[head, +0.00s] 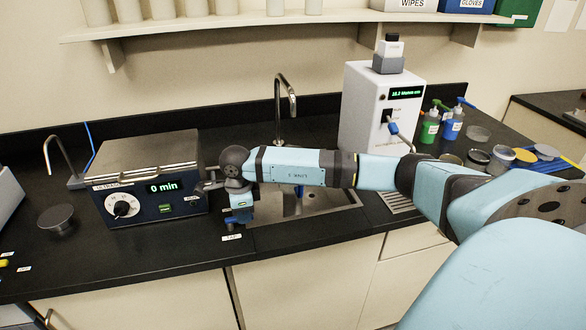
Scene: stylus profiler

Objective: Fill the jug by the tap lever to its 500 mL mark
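My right arm reaches in from the right across the sink. Its wrist points down at the sink's front left corner, with my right gripper (238,221) low by the TAP label (232,238). The fingers are small and dark, so I cannot tell whether they are open, shut or holding something. I cannot make out the tap lever by the gripper. The curved metal tap (286,100) stands behind the sink (325,199). I cannot make out a jug or its 500 mL mark; a small blue upright thing (292,205) shows in the sink, partly hidden by my arm. My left gripper is out of view.
An ultrasonic bath (150,185) reading 0 min stands close left of my wrist. A white water unit (365,110) with a dispensing lever stands right of the sink. Bottles (430,127) and small dishes (478,133) are at the right. The left front counter is mostly clear.

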